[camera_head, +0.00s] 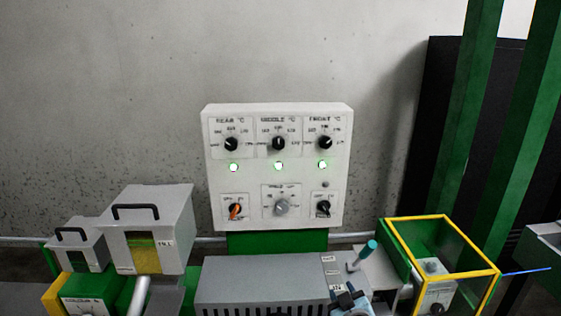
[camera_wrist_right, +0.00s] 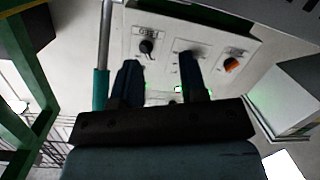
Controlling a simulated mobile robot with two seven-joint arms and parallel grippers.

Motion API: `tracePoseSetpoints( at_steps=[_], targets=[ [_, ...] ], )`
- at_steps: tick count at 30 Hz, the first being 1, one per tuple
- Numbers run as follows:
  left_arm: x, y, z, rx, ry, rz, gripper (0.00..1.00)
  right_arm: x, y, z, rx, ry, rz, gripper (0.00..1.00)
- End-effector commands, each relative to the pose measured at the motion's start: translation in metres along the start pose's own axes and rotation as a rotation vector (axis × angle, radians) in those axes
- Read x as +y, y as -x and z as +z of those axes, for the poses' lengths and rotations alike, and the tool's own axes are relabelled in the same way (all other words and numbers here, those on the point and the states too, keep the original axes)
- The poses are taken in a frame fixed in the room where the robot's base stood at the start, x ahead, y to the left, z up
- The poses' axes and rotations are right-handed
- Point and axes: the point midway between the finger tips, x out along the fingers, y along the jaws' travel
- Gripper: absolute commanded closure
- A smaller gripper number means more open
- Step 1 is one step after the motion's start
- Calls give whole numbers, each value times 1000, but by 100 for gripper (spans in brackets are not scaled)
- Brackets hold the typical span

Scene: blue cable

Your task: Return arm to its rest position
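My right gripper (camera_head: 348,297) is at the bottom of the head view, just right of centre, in front of the grey machine housing. In the right wrist view my gripper (camera_wrist_right: 160,72) has its two dark fingers apart, with nothing held between them. Its fingers point towards the white control panel (camera_head: 278,180), which also shows in the wrist view (camera_wrist_right: 165,40). A lever with a teal handle (camera_head: 365,253) stands just beyond the gripper; it also shows left of the fingers in the wrist view (camera_wrist_right: 101,85). My left gripper is in neither view.
A grey slotted housing (camera_head: 262,280) lies below the panel. A yellow-edged guard frame (camera_head: 440,220) stands at the right, with a short blue cable (camera_head: 525,271) beside it. Grey hoppers (camera_head: 150,225) stand at the left. Green posts (camera_head: 470,120) rise at the right.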

Motion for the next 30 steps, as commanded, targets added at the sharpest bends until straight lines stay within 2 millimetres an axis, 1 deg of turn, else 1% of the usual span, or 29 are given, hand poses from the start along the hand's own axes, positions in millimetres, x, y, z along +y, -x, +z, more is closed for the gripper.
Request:
tracePoseSetpoints(
  at_steps=[1,2,3,5,6,8,9,12,15,18,21,30],
  targets=[
    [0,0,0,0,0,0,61,-12,28,30,-40,-28,-31,61],
    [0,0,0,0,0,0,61,-18,44,45,-60,-46,-48,61],
    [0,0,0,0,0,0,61,-26,65,63,-87,-71,-71,61],
    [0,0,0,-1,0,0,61,-37,98,87,-128,-110,-105,61],
    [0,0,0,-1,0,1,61,-44,121,102,-155,-135,-127,61],
    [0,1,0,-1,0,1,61,-54,156,122,-195,-174,-159,61],
    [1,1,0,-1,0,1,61,-60,178,133,-221,-199,-180,61],
    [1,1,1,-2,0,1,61,-72,228,153,-279,-257,-224,61],
    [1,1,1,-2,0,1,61,-79,266,163,-321,-301,-255,61],
    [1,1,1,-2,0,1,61,-83,288,168,-347,-329,-275,61],
    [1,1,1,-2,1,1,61,-85,298,171,-358,-342,-283,61],
    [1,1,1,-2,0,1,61,-86,299,171,-360,-344,-284,61]
  ],
)
